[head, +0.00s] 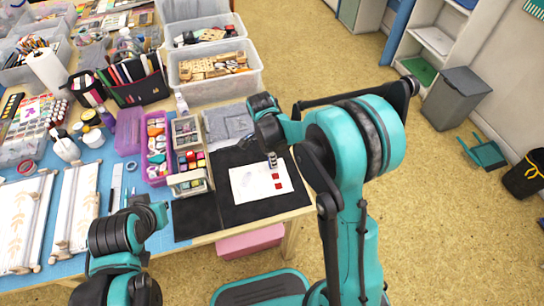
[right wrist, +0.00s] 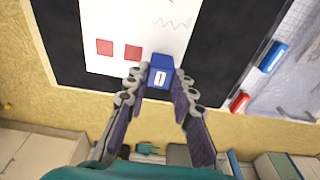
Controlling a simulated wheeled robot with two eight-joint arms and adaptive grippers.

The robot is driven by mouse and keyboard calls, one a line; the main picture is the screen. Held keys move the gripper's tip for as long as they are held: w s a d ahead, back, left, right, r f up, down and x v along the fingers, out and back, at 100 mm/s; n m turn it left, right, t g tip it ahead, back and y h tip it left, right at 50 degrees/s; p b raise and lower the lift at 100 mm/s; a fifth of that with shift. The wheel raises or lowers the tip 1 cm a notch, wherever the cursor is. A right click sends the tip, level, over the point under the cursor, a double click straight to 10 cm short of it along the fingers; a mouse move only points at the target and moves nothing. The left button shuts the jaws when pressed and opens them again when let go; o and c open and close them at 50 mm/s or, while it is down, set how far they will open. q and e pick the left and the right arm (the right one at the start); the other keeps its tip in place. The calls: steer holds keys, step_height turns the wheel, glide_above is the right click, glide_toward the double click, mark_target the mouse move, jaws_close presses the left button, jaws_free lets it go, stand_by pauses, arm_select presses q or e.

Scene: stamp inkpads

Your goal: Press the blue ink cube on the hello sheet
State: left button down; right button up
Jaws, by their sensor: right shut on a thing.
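The white sheet (head: 250,192) lies on a black mat, with red squares near its right edge and a faint scribble. It also shows in the right wrist view (right wrist: 120,22), with two red squares. My right gripper (right wrist: 160,88) is shut on the blue ink cube (right wrist: 160,65), at the edge of the sheet. I cannot tell whether the cube touches the paper. In the head view the right gripper (head: 272,157) is at the sheet's upper right side. My left arm is at the lower left; its gripper's fingers cannot be made out.
An organizer (head: 190,158) with coloured ink cubes stands left of the sheet, beside a purple box (head: 157,182). A clear bin (head: 214,92) of wooden blocks stands behind. In the right wrist view, a blue piece (right wrist: 271,57) and a red piece (right wrist: 239,101) lie at the right.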

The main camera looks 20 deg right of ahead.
steer(key=shift+f+b, duration=0.5)
steer(key=shift+f, duration=0.05)
stand_by(1.4)
steer(key=shift+r, duration=0.2)
steer(key=shift+r+p, duration=0.45)
steer(key=shift+r+p, duration=2.05)
steer(key=shift+r, duration=0.75)
steer(key=shift+f, duration=0.1)
